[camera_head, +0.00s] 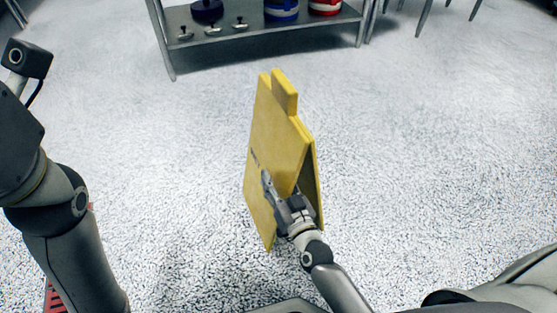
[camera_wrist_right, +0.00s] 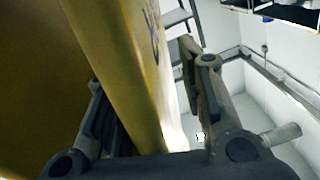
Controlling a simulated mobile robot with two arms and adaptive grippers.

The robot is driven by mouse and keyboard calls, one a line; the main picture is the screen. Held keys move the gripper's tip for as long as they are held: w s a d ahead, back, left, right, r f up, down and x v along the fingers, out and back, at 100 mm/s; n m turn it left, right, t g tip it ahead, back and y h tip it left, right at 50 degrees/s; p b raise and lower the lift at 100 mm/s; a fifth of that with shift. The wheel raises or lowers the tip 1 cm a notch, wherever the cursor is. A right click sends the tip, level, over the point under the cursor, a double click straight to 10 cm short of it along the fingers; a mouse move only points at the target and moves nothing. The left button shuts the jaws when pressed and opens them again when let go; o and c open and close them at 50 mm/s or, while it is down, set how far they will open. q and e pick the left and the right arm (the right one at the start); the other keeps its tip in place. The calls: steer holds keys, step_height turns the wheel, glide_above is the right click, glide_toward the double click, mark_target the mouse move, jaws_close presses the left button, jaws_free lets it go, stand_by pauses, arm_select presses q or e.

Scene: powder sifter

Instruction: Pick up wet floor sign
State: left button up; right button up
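The yellow wet floor sign (camera_head: 272,135) is upright in the middle of the head view, with its two panels spread apart toward the bottom. Whether its feet touch the floor is hard to tell. My right gripper (camera_head: 278,192) is at the sign's near side, low on the panels. In the right wrist view, a yellow panel (camera_wrist_right: 125,60) runs between the two fingers (camera_wrist_right: 150,95). The fingers are spread, and a gap shows between the panel and the right-hand finger. My left gripper is outside the head view; only the left arm shows.
A grey metal shelf (camera_head: 270,28) stands at the back, holding a blue container (camera_head: 281,10), a red container (camera_head: 325,6) and small metal items. Chair or table legs (camera_head: 424,18) are at the back right. The speckled floor around the sign is clear.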

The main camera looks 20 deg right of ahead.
steer(key=shift+s+r, duration=0.15)
steer(key=shift+c, duration=0.2)
jaws_close()
steer(key=shift+r, duration=0.1)
steer(key=shift+r, duration=0.15)
